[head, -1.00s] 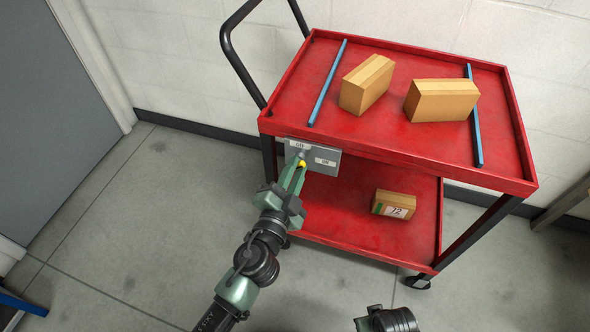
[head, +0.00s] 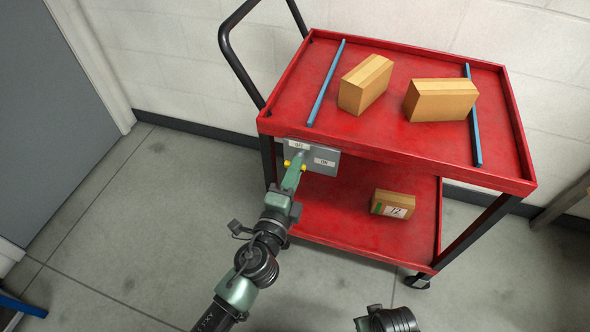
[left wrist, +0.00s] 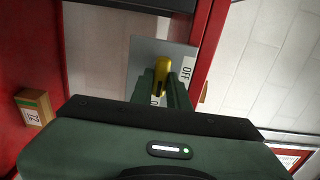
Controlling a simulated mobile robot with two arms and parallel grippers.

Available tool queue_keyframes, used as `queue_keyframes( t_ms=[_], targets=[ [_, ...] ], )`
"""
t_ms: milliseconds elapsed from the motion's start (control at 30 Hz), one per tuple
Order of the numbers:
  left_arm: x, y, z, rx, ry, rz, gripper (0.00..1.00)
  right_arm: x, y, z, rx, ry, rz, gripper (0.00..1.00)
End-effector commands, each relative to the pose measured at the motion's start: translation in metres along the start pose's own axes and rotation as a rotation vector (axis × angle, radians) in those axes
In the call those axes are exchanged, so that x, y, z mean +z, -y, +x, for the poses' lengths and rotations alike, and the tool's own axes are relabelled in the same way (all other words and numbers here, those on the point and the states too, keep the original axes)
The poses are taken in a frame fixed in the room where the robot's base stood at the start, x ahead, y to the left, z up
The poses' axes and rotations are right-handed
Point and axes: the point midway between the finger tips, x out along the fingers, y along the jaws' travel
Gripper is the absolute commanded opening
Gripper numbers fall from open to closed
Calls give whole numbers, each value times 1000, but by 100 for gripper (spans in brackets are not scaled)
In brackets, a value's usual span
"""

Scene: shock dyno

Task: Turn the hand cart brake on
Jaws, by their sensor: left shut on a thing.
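The red hand cart (head: 400,150) stands against the wall. A grey brake panel (head: 331,170) hangs on its near left side, with an OFF label (head: 299,145) at the top and an ON label (head: 325,162) to the right. My left gripper (head: 296,165) is at the panel, shut on the yellow brake handle (head: 287,163); yellow shows on both sides of the fingers. In the left wrist view the yellow handle (left wrist: 162,68) sits between the green fingers, with the OFF label (left wrist: 187,72) beside them. The ON label is mostly hidden there. The handle's exact angle is hard to tell.
Two cardboard boxes (head: 365,84) (head: 441,100) and two blue bars (head: 326,83) (head: 473,115) lie on the cart's top tray. A smaller labelled box (head: 393,204) is on the lower shelf. The floor (head: 130,220) to the left is clear.

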Motion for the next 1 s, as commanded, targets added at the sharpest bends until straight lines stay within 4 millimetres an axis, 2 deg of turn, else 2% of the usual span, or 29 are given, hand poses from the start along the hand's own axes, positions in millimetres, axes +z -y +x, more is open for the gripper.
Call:
queue_keyframes(
  t_ms=[533,567,633,1000],
  targets=[
    [0,-2,-1,3,-1,30,0,-1,0,1,0,-1,-1,36],
    [0,-2,-1,3,-1,30,19,-1,0,1,0,-1,-1,36],
    [0,-2,-1,3,-1,29,38,-1,0,1,0,-2,-1,36],
    [0,-2,-4,2,-1,26,38,-1,0,2,0,-1,-1,36]
  ],
)
